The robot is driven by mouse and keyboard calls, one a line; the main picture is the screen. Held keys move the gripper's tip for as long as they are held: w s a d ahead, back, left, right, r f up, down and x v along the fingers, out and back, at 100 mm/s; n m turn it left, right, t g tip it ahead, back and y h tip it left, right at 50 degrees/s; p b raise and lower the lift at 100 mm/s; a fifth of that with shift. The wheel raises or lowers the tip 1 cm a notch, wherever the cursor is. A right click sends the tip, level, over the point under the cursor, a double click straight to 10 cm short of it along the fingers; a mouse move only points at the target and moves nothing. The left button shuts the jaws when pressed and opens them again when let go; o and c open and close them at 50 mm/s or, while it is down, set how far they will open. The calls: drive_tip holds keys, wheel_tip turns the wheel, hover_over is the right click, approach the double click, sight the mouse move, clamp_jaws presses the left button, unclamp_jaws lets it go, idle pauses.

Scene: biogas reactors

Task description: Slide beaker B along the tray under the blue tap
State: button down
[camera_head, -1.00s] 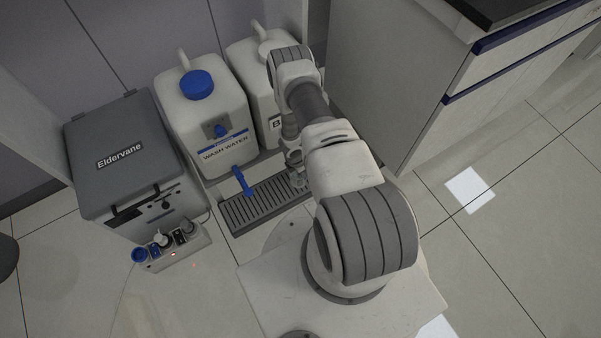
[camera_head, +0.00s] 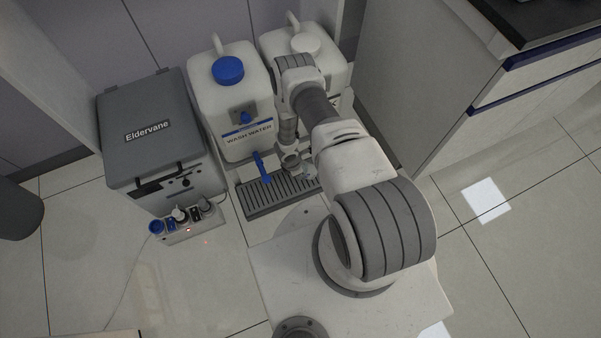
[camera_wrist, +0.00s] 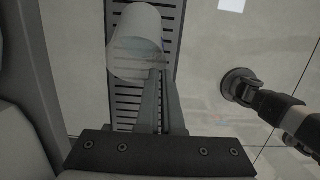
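A clear beaker (camera_wrist: 138,45) stands on the slotted tray (camera_wrist: 127,104) in the wrist view. My gripper (camera_wrist: 160,68) has its fingers close together, with nothing visible between them. Their tips are at the beaker's lower right side; I cannot tell whether they touch it. In the head view, my gripper (camera_head: 291,160) is low over the tray (camera_head: 272,200), just right of the blue tap (camera_head: 261,167). A small glassy shape, likely the beaker (camera_head: 310,170), shows beside it, partly hidden by my arm. Its letter is not readable.
The wash water container (camera_head: 228,100) with a blue cap stands behind the tray, and a second white container (camera_head: 325,68) is to its right. A grey Eldervane box (camera_head: 160,140) is at left. A cabinet (camera_head: 425,95) is at right.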

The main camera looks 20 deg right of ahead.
drive_tip(key=shift+d+r, duration=0.1)
idle(0.8)
drive_tip(key=a+r+p, duration=0.3)
drive_tip(key=r+p, duration=0.6)
drive_tip(key=r, duration=0.9)
drive_tip(key=shift+p, duration=0.35)
drive_tip(key=shift+s, duration=0.15)
